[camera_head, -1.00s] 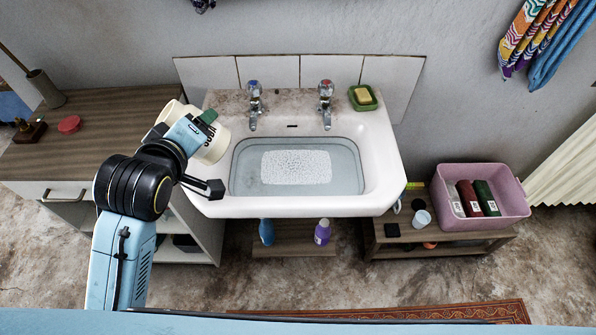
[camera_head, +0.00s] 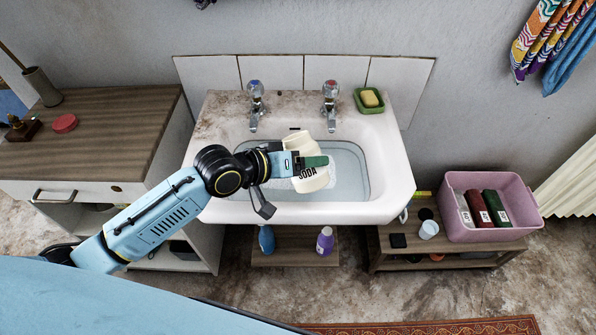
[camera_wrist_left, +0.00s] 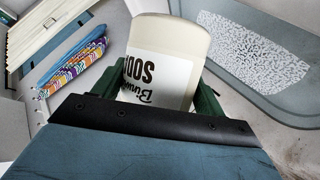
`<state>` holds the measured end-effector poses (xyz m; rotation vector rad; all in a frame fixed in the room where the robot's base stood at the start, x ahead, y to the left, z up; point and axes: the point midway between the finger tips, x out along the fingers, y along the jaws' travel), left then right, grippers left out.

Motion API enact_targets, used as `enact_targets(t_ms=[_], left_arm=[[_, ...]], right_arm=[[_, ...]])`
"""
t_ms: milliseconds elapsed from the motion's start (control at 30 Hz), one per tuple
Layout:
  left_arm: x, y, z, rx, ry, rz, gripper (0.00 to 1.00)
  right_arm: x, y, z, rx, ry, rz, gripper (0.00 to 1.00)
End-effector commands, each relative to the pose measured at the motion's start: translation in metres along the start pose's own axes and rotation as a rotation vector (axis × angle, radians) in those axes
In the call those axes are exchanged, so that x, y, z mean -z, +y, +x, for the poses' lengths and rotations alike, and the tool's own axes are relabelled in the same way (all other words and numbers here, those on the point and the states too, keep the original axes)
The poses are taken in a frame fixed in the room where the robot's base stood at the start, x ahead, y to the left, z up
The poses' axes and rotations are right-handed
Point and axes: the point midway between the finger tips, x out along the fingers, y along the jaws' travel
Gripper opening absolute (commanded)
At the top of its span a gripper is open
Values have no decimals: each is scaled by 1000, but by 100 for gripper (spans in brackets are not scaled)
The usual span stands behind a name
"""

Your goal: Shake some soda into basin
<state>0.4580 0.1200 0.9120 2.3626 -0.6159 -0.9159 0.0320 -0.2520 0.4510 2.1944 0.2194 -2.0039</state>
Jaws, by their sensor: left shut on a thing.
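A cream soda container (camera_head: 305,146) with a "SODA" label is held by my left gripper (camera_head: 308,163) over the basin (camera_head: 350,184). In the head view the container looks close to upright or slightly tilted; I cannot tell exactly. The left wrist view shows the soda container (camera_wrist_left: 168,58) between the green fingers (camera_wrist_left: 205,98), which are shut on it. The basin holds water with a pale, speckled patch, partly hidden by the arm in the head view; the patch (camera_wrist_left: 255,52) shows in the left wrist view. My right gripper is not in view.
Two taps (camera_head: 256,100) stand at the basin's back. A green soap dish (camera_head: 369,100) with yellow soap sits at the back right. A wooden-topped cabinet (camera_head: 110,130) stands left. A pink tub (camera_head: 500,228) with bottles is on the low shelf at right.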

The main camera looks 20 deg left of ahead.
Motion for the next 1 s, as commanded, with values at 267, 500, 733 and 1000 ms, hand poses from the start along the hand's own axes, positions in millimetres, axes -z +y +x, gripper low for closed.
enact_targets(t_ms=[267,500,733,1000], left_arm=[[-7,-25,7,-14,-3,53,34],[-5,-23,6,29,39,160,34],[-2,-22,4,45,52,191,34],[-6,-25,6,55,68,221,34]], right_arm=[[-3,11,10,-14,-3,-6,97],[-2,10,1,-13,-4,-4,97],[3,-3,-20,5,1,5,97],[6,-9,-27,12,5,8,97]])
